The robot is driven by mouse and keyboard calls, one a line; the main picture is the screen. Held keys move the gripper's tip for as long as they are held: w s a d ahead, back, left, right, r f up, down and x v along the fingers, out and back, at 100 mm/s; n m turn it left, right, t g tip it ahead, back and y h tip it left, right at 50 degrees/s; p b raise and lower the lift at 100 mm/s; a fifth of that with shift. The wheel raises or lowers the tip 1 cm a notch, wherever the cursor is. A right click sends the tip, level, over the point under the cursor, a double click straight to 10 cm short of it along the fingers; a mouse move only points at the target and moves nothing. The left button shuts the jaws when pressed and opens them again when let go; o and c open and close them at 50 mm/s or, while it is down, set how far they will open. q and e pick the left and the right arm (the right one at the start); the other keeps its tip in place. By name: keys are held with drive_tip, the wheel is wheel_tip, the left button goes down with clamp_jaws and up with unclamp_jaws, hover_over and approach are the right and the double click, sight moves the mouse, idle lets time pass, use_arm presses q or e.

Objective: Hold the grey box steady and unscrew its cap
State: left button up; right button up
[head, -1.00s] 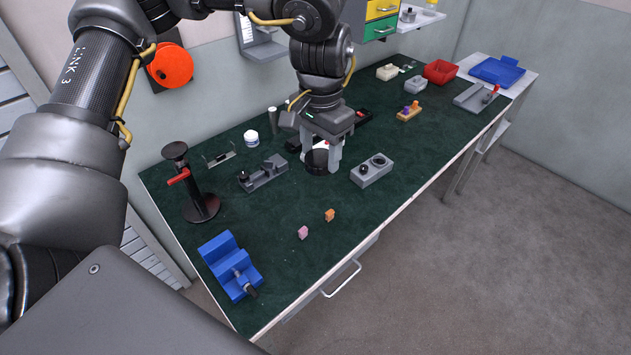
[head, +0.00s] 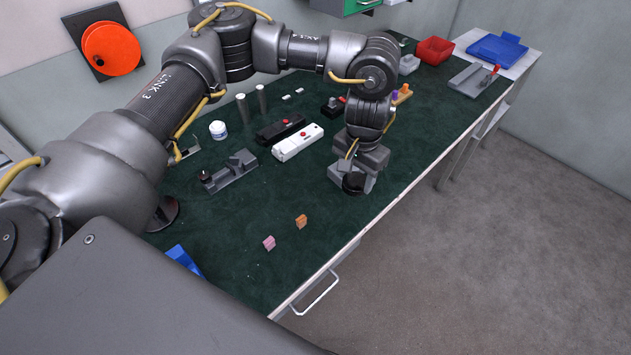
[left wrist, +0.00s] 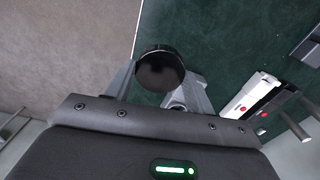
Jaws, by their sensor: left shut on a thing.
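My left gripper (head: 352,182) points down near the table's front edge. It is shut on a black round part (head: 354,184), which shows as a glossy dark disc (left wrist: 160,71) between its fingers in the left wrist view. My right gripper is not in view.
A white device (head: 298,142) and a black device (head: 280,128) lie left of the gripper. A grey fixture (head: 230,172) lies farther left. Orange (head: 301,221) and pink (head: 268,242) blocks lie in front. A red bin (head: 434,51) stands behind.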

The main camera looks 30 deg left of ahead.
use_arm(q)
drive_tip(key=w+a+f+p, duration=0.1)
drive_tip(key=w+a+f, duration=0.1)
drive_tip(key=a, duration=0.1)
hover_over(314, 185)
drive_tip(key=d, duration=0.1)
drive_tip(key=f, duration=0.6)
drive_tip(key=shift+s+d+f, duration=0.15)
drive_tip(key=shift+d+f, duration=0.05)
drive_tip(key=shift+f, duration=0.2)
drive_tip(key=shift+a+f, duration=0.25)
drive_tip(key=shift+f, duration=0.05)
drive_tip(key=f, duration=0.3)
drive_tip(key=shift+a+f, duration=0.1)
drive_tip(key=shift+a, duration=0.25)
drive_tip(key=shift+w+f, duration=0.2)
drive_tip(key=shift+f, duration=0.1)
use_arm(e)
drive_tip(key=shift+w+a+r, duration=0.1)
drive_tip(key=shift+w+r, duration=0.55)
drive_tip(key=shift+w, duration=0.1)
